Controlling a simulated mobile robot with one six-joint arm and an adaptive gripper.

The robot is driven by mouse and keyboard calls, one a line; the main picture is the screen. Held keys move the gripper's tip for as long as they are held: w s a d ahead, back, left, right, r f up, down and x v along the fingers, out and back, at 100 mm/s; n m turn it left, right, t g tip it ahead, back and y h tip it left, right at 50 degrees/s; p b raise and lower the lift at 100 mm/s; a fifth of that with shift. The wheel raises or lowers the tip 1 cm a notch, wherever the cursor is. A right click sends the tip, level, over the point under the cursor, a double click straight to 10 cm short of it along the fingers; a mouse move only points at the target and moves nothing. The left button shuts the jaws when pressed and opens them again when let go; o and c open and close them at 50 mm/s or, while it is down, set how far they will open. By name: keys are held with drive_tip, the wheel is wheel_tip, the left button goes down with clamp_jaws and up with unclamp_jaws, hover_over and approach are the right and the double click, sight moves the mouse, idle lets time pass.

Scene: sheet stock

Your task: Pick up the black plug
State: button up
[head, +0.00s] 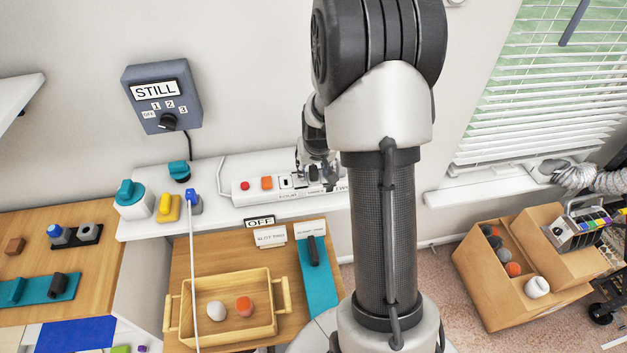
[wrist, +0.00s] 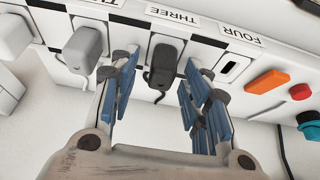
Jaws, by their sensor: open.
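The black plug (wrist: 163,65) sits in the white power strip (wrist: 240,45) by the label THREE in the wrist view, with a dark cord curling below it. My gripper (wrist: 160,82) is open, with one blue-padded finger on each side of the black plug. I see a gap on both sides, and nothing is gripped. In the head view my gripper (head: 317,178) is over the right part of the power strip (head: 250,197) on the white shelf. I cannot make out the black plug clearly there.
A grey plug (wrist: 85,45) stands close left of my left finger, and a white plug (wrist: 13,36) is further left. Socket FOUR is empty; an orange switch (wrist: 267,81) and red button (wrist: 300,91) lie right. A wooden tray (head: 175,320) stands below the shelf.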

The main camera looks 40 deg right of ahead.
drive_tip(key=shift+c, duration=0.5)
clamp_jaws()
